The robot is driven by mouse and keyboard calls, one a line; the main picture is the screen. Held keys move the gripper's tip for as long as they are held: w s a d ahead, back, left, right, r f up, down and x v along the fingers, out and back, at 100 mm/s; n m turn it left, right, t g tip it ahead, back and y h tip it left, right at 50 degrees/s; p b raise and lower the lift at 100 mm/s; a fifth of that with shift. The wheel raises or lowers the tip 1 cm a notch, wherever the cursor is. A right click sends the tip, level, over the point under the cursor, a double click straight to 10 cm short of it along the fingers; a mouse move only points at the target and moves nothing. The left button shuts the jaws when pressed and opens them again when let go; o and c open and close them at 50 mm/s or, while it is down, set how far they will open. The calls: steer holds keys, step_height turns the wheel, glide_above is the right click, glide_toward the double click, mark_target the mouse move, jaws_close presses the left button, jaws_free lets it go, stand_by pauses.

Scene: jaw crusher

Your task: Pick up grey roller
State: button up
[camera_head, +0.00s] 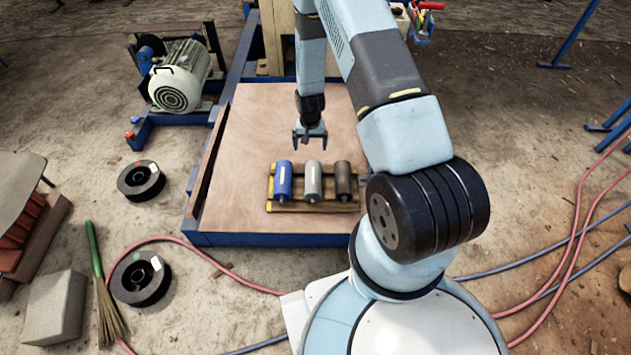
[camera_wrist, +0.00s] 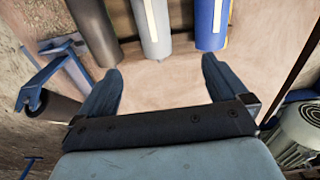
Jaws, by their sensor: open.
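The grey roller (camera_head: 313,181) lies in the middle of a small yellow rack (camera_head: 291,207) on the wooden platform (camera_head: 250,140). A blue roller (camera_head: 284,180) lies to its left and a dark roller (camera_head: 343,181) to its right. My gripper (camera_head: 309,143) is open and empty, beyond the rack from the head camera and apart from the rollers. In the wrist view the grey roller (camera_wrist: 152,25) shows at the top, ahead of the gap between my open fingers (camera_wrist: 158,88). There the dark roller (camera_wrist: 94,28) is on its left and the blue roller (camera_wrist: 211,22) on its right.
A motor (camera_head: 180,77) stands at the left of the platform. Black spools (camera_head: 141,180), a grey block (camera_head: 55,308) and a broom (camera_head: 104,305) are on the ground at left. Pink hoses (camera_head: 577,230) cross the right. The platform left of the rack is bare.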

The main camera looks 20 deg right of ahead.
glide_above(312, 175)
step_height(312, 175, down, 7)
steer(key=shift+s+d, duration=0.1)
step_height(312, 175, down, 8)
steer(key=shift+r, duration=0.1)
steer(key=shift+s+d+f, duration=0.1)
steer(key=shift+f, duration=1.2)
steer(key=shift+s+f, duration=0.1)
steer(key=shift+f, duration=1.2)
steer(key=shift+d, duration=0.1)
steer(key=c, duration=1.7)
steer(key=shift+r, duration=0.1)
